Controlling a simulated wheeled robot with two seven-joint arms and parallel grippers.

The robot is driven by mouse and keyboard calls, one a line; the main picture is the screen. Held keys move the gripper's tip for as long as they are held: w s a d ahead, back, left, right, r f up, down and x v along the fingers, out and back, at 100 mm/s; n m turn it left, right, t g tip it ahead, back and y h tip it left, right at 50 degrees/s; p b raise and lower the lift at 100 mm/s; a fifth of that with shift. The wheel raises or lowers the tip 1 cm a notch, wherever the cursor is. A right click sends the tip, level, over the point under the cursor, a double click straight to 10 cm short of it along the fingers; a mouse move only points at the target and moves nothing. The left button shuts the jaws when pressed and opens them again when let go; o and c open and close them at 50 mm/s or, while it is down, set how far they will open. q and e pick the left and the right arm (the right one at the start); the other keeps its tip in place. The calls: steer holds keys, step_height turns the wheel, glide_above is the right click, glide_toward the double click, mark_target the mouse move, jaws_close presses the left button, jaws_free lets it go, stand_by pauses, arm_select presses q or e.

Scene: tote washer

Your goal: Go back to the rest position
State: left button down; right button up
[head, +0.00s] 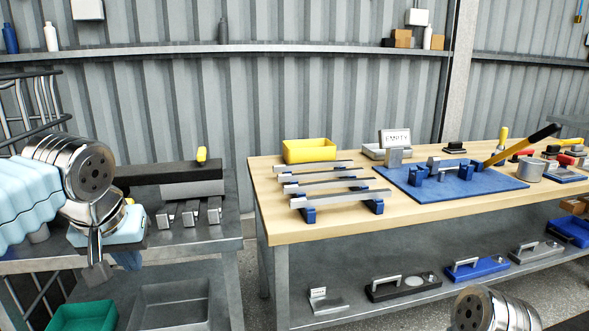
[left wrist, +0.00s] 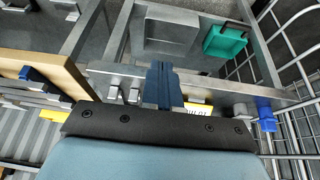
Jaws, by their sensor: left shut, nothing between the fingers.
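My left gripper (head: 130,262) hangs in front of the grey bench at the left, its dark blue fingers pointing down and partly hidden by my own arm. In the left wrist view its fingers (left wrist: 163,85) are together, with nothing between them. The fingertips appear over the edge of the grey bench (left wrist: 208,90). A joint of my right arm shows at the bottom right of the head view; the right gripper is not in view.
A wooden-topped table (head: 275,225) holds metal bars, a yellow bin (head: 309,151) and a blue mat (head: 500,180). A green bin (head: 84,316) and a grey tray (head: 170,292) sit low at left. A wire rack (head: 35,110) stands behind my left arm.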

arm_select(q)
steer(key=w+d+f+m+g+h, duration=0.1)
steer(key=w+d+f, duration=0.15)
steer(key=f, duration=0.75)
steer(key=w+d+f+g+h, duration=0.15)
steer(key=d+f, duration=0.25)
steer(key=f, duration=0.6)
steer(key=w+d+f+m+h, duration=0.1)
steer(key=w+d+f+h, duration=0.2)
steer(key=f, duration=0.6)
steer(key=s+d+f+g, duration=0.1)
steer(key=s+d+f, duration=0.2)
steer(key=s+f, duration=0.6)
steer(key=s+d+f+n+g, duration=0.1)
steer(key=s+d+f, duration=0.2)
steer(key=s+f, duration=0.7)
step_height(320, 180, down, 7)
steer(key=shift+f, duration=0.15)
